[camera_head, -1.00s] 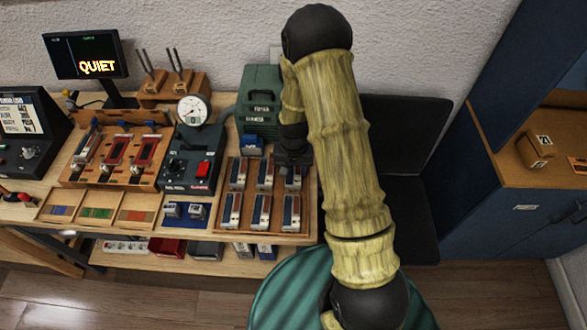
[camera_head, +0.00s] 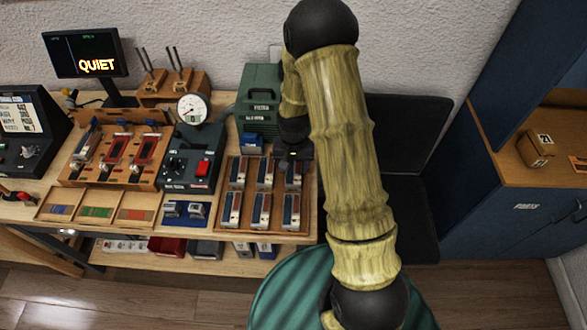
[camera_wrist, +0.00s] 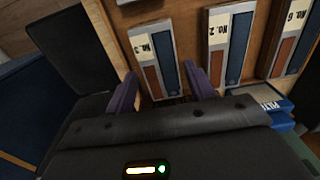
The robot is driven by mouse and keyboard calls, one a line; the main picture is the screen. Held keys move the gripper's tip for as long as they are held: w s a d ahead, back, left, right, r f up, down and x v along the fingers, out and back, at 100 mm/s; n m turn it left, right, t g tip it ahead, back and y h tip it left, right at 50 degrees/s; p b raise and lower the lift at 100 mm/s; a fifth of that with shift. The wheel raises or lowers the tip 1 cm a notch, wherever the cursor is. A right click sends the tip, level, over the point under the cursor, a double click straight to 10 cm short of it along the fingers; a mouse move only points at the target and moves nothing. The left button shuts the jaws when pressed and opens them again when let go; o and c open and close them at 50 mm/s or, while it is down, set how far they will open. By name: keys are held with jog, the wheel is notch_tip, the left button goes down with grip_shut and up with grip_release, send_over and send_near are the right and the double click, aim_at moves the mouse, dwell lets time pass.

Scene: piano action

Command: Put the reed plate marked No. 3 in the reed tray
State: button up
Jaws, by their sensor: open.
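A reed plate (camera_wrist: 154,62) with a rust strip, a blue-grey strip and a pale label, which seems to read No. 3, sits in a slotted wooden holder. My gripper (camera_wrist: 160,72) is open, its two purple fingers on either side of this plate's near end. I cannot tell whether they touch it. In the head view, my gripper (camera_head: 293,155) is above the back right of the wooden holder (camera_head: 262,234) with several plates, and partly hides the plate there. The plates marked No. 2 (camera_wrist: 230,45) and No. 6 (camera_wrist: 292,42) stand to the right. No tray is labelled as the reed tray.
A wooden fixture (camera_head: 108,178) with red-framed parts stands at the left, behind shallow compartments (camera_head: 98,212) with coloured pieces. A dark gauge unit (camera_head: 188,165) and a green box (camera_head: 259,100) stand near the holder. A black chair (camera_head: 400,200) is to the right.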

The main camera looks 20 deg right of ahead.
aim_at(294, 171)
notch_tip(294, 171, up, 10)
jog(key=b, duration=0.1)
dwell(0.7)
jog(key=s+r+n+t, duration=0.1)
jog(key=s+r, duration=0.2)
jog(key=s, duration=0.4)
jog(key=s+r+n+t, duration=0.1)
jog(key=s+r+n, duration=0.1)
jog(key=s+r, duration=0.2)
jog(key=s, duration=0.3)
jog(key=shift+s+r+n+t, duration=0.15)
jog(key=shift+s+n+t, duration=0.1)
jog(key=shift+n+t, duration=0.05)
